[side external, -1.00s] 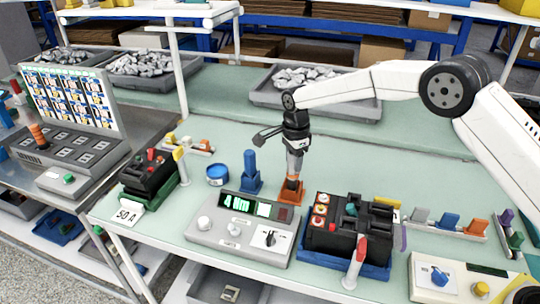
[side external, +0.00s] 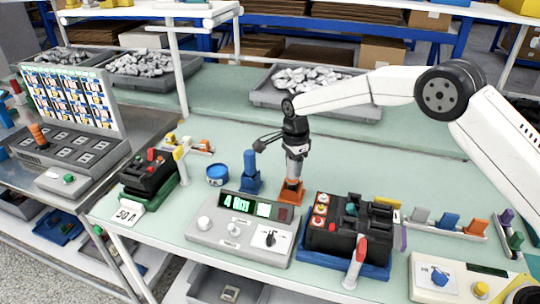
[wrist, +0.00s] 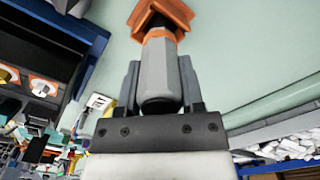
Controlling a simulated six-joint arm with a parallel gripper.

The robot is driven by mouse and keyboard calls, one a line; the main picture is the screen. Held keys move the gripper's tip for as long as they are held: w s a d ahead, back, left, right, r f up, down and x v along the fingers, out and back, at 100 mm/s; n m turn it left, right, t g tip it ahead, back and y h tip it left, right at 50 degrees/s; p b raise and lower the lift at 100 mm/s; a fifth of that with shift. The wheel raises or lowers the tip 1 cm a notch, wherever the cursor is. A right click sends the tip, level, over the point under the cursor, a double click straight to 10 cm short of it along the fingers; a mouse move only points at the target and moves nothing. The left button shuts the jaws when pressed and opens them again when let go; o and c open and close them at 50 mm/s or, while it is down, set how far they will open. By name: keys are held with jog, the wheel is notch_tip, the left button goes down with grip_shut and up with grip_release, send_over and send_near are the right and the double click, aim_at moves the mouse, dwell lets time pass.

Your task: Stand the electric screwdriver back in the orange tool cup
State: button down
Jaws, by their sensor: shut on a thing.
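The electric screwdriver (side external: 293,168) is grey with an orange band, and is close to upright. Its lower end meets the orange tool cup (side external: 291,192), which stands on the green bench behind the grey control box. My gripper (side external: 295,152) is above the cup, shut on the screwdriver's grey body. In the wrist view the gripper's fingers (wrist: 159,85) lie on both sides of the screwdriver (wrist: 159,70). Its orange-banded end points into the cup (wrist: 170,12). The tip is hidden, and how deep it sits cannot be told.
A blue cup (side external: 250,178) with a blue tool stands just left of the orange one. The grey control box (side external: 240,228) is in front. A black breaker in a blue tray (side external: 352,235) is at right. A grey bin (side external: 262,95) is behind; open bench lies between.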

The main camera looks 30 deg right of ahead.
jog(key=shift+f, duration=0.1)
jog(key=shift+c, duration=0.7)
grip_release()
jog(key=shift+f, duration=0.1)
jog(key=shift+r, duration=4)
jog(key=shift+s+d+r+n, duration=0.15)
jog(key=shift+s+d+n, duration=0.35)
jog(key=shift+s+n, duration=0.1)
jog(key=s+d+n+t, duration=0.1)
jog(key=s+d+n, duration=0.2)
jog(key=s, duration=0.6)
jog(key=s+d+f+n, duration=0.1)
jog(key=s+d+n, duration=0.2)
jog(key=s+n, duration=0.5)
jog(key=s+d+f+n+t, duration=0.1)
jog(key=s+d+n, duration=0.3)
jog(key=s, duration=0.7)
jog(key=shift+s+f+n+t, duration=0.15)
jog(key=shift+s+n+t, duration=0.15)
jog(key=shift+n, duration=0.6)
